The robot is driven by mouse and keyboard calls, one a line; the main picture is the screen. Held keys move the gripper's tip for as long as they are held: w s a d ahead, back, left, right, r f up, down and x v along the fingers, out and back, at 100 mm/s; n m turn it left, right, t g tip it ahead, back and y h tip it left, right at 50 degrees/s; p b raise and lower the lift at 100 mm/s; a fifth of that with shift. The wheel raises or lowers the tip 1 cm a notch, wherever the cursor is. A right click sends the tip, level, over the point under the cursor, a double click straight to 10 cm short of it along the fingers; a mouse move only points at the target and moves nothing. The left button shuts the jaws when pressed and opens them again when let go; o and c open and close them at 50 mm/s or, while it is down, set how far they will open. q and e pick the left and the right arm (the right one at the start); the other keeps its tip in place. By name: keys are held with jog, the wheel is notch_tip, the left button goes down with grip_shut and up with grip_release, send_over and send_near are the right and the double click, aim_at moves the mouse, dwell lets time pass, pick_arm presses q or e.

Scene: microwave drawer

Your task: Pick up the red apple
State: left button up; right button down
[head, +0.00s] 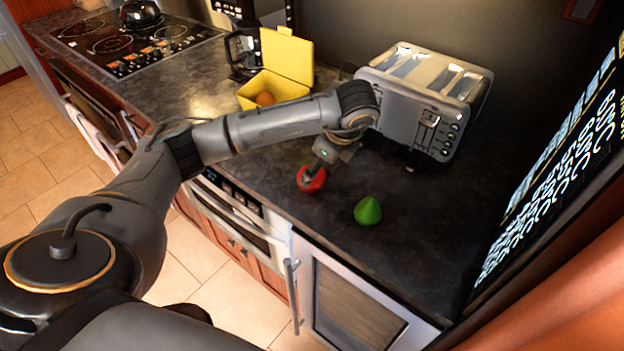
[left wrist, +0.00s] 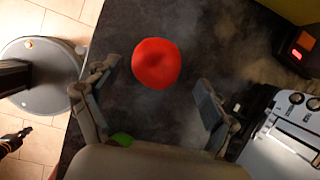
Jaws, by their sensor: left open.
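The red apple (head: 311,180) sits on the dark countertop near its front edge in the head view. My left gripper (head: 318,170) reaches down over it and partly hides it. In the left wrist view the apple (left wrist: 156,63) lies ahead of the fingers, nearer the left one. The two fingers of my left gripper (left wrist: 158,95) are spread wide apart, with nothing held between them. I cannot tell whether a finger touches the apple.
A green pear-like fruit (head: 368,211) stands right of the apple. A silver toaster (head: 425,95) stands behind. A yellow box (head: 287,55) with an open lid holds an orange fruit (head: 265,99). A stove (head: 120,40) is at the far left. Countertop right of the green fruit is clear.

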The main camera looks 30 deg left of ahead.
pick_arm(q)
jog(key=shift+s+a+f+p, duration=0.1)
jog(key=shift+a+f+p, duration=0.1)
jog(key=shift+f+p, duration=0.2)
jog(key=p+x, duration=0.1)
jog(key=x, duration=0.2)
jog(key=shift+f+p, duration=0.3)
jog(key=shift+p, duration=0.05)
jog(key=shift+a+f, duration=0.1)
jog(key=shift+f, duration=0.4)
jog(key=shift+c, duration=0.2)
jog(key=c, duration=1.4)
pick_arm(e)
jog(key=w+r, duration=0.2)
jog(key=shift+w+r, duration=0.3)
